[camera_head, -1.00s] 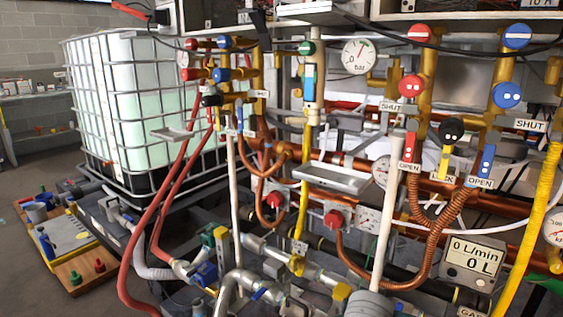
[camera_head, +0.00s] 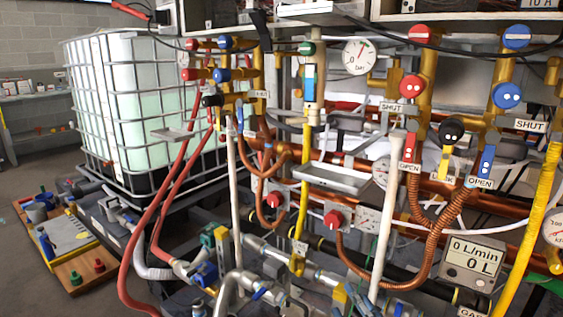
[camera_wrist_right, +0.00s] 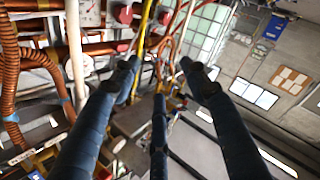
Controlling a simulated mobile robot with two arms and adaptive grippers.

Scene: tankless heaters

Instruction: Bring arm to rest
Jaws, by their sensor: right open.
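My right gripper (camera_head: 352,299) shows only in part at the bottom edge of the head view, in front of the lower pipes. In the right wrist view, the three dark blue fingers of my right gripper (camera_wrist_right: 160,78) are spread apart, with nothing between them. Pipes and the floor show beyond them. Most of my right arm is out of the head view. My left gripper is not in view.
A pipe rack with a red valve handle (camera_head: 410,86), a pressure gauge (camera_head: 359,57) and a flow meter (camera_head: 471,262) fills the right. A white caged tank (camera_head: 137,105) stands at the left. Floor (camera_head: 35,285) is bare at lower left.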

